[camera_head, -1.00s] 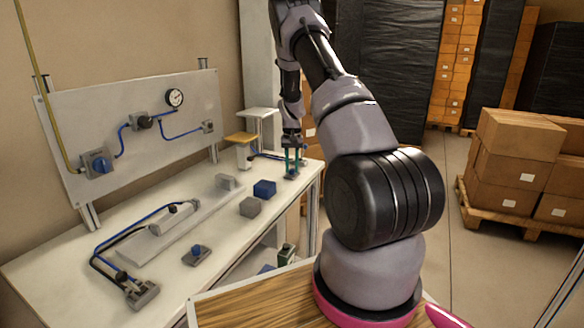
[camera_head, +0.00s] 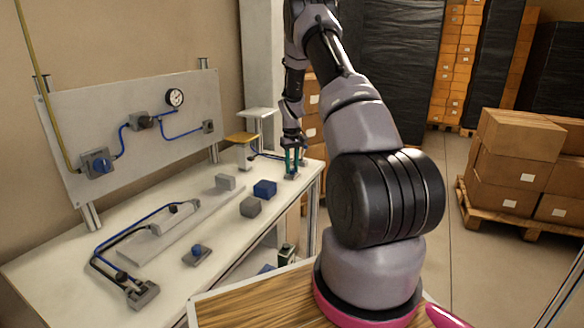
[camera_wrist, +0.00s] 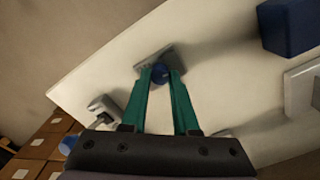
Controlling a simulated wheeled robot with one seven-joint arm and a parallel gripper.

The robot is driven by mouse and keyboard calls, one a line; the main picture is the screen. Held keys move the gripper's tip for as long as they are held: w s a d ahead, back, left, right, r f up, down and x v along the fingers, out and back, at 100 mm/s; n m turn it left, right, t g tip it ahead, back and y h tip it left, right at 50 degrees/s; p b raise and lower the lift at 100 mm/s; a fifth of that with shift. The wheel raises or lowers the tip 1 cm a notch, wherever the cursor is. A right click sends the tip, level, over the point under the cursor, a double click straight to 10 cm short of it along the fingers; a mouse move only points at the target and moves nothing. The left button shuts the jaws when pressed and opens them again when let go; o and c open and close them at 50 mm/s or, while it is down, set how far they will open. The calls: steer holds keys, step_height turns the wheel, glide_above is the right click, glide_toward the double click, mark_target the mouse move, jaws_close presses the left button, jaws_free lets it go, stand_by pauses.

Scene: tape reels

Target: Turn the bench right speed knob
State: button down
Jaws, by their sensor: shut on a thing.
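In the head view my gripper (camera_head: 294,163) stands upright over the base, and the fingers mostly hide the knob.
A similar blue knob on a grey plate (camera_head: 196,254) sits near the bench's front edge. Blue (camera_head: 264,188) and grey (camera_head: 251,207) blocks lie left of my gripper. Stacked cartons (camera_head: 520,160) stand right.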

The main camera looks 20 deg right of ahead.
steer(key=c, duration=0.7)
jaws_free()
step_height(320, 180, up, 11)
steer(key=shift+f, duration=0.1)
